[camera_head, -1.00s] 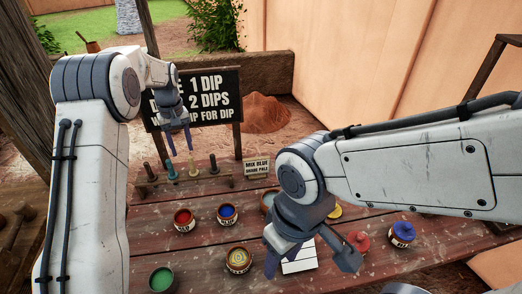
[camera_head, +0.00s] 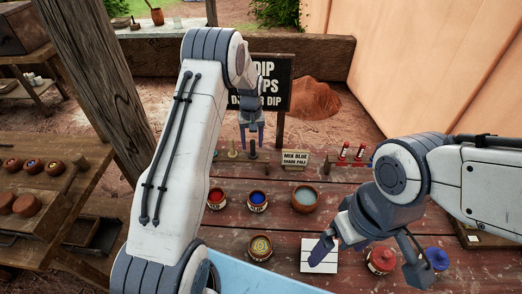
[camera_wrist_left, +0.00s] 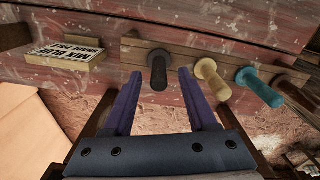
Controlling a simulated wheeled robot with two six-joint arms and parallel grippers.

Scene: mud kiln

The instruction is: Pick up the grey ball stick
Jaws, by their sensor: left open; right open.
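A dark grey stick handle (camera_wrist_left: 158,72) stands in a wooden rack (camera_wrist_left: 185,50) in the left wrist view. It also shows in the head view (camera_head: 252,149), below the fingers. My left gripper (camera_wrist_left: 160,78) is open, with one finger on each side of this handle in the wrist view. I cannot tell whether the fingers touch it. The stick's lower end is hidden. Beside it in the rack stand a cream handle (camera_wrist_left: 213,82), a teal handle (camera_wrist_left: 260,88) and a brown handle (camera_wrist_left: 297,96). My right gripper (camera_head: 368,252) is open and empty above the front of the table.
Paint pots stand on the table: red (camera_head: 216,198), blue (camera_head: 257,200) and a patterned one (camera_head: 260,247). A small sign (camera_head: 295,159) stands right of the rack, before red-handled sticks (camera_head: 343,152).

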